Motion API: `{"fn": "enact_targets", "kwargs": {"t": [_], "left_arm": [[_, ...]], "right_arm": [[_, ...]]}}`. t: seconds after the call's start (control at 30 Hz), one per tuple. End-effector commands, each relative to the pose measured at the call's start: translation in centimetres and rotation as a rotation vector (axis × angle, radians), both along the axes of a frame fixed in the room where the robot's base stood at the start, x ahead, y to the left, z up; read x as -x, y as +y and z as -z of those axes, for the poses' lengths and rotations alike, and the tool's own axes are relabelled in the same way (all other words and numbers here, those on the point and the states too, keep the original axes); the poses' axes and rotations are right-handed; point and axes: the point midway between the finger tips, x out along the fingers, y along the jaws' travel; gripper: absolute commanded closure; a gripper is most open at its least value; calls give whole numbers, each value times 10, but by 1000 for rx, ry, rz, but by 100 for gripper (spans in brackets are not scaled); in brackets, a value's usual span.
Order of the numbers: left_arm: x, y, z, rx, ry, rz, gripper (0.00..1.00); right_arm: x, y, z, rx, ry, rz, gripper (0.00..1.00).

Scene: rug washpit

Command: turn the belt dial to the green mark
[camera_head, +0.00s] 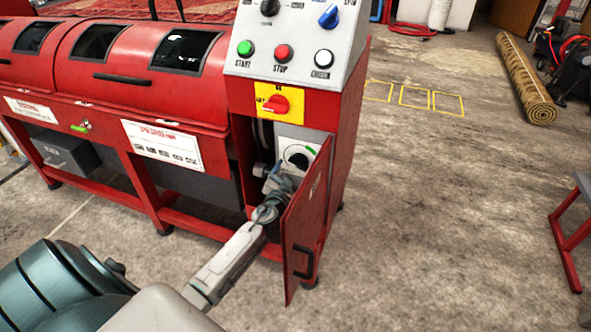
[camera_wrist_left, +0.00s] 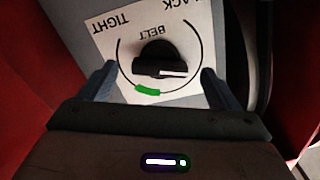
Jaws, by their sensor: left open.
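The belt dial (camera_wrist_left: 155,60) is a black knob with a white pointer line on a pale plate marked BELT, TIGHT and a partly cut-off word. In the left wrist view its pointer is toward the right, away from the green mark (camera_wrist_left: 147,90) on the arc. The dial also shows in the head view (camera_head: 298,156), inside the open cabinet under the control panel. My left gripper (camera_wrist_left: 160,82) is open, its fingers apart on either side of the dial, not closed on it. In the head view my left gripper (camera_head: 276,180) is at the cabinet opening. My right gripper is not in view.
The red cabinet door (camera_head: 305,220) stands open close to the right of my left arm. Above is a red rotary switch (camera_head: 276,104) on a yellow plate, below the button panel (camera_head: 290,45). A rolled rug (camera_head: 526,80) lies on the floor at right.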

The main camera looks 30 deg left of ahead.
Motion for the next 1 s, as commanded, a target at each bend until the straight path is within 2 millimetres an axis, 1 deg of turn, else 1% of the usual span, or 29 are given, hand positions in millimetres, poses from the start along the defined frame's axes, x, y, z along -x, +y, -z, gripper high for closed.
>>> {"fn": "enact_targets", "kwargs": {"t": [0.03,0.1,0.2,0.5,0.57,0.6,0.67,0.7,0.73,0.77,1.0], "left_arm": [[-7,2,0,0,0,-1,16],[-13,3,0,1,-1,-1,16],[-19,4,1,1,1,0,16],[-21,5,1,1,1,0,16],[-21,5,1,1,1,0,26],[-21,5,1,1,1,0,34],[-20,5,1,1,1,0,46],[-20,5,1,1,1,0,54],[-20,5,1,1,1,0,60],[-20,5,1,1,1,0,61],[-20,5,1,-17,5,0,61]], "right_arm": [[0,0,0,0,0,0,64],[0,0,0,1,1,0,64],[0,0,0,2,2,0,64],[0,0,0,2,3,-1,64],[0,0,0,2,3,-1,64],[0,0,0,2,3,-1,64],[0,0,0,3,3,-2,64],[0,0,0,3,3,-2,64],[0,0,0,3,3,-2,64],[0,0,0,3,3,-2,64],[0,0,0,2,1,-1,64]]}}
